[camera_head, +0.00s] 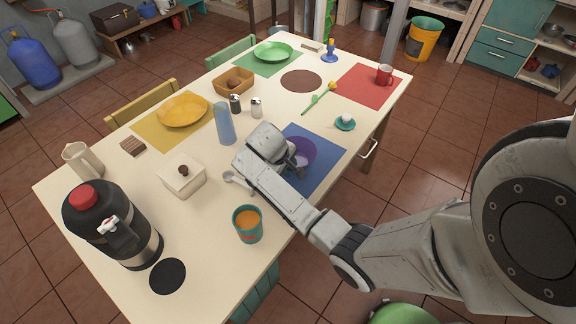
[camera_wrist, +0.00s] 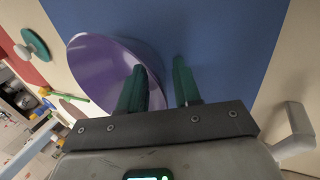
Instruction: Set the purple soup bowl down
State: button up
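The purple soup bowl (camera_head: 303,151) is upright on the blue placemat (camera_head: 322,172) at the table's right side, partly hidden by my gripper (camera_head: 262,150). In the wrist view the bowl (camera_wrist: 100,62) fills the upper left against the blue placemat (camera_wrist: 225,40). My gripper (camera_wrist: 160,88) has its two green fingers apart. The left finger is inside the bowl and the right finger is outside it, over the placemat, with the rim between them. The fingers do not look closed on the rim. The bowl's base is hidden, so contact with the placemat cannot be confirmed.
A blue cup (camera_head: 224,124) stands left of my gripper.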

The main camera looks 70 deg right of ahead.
jog(key=v, duration=1.2)
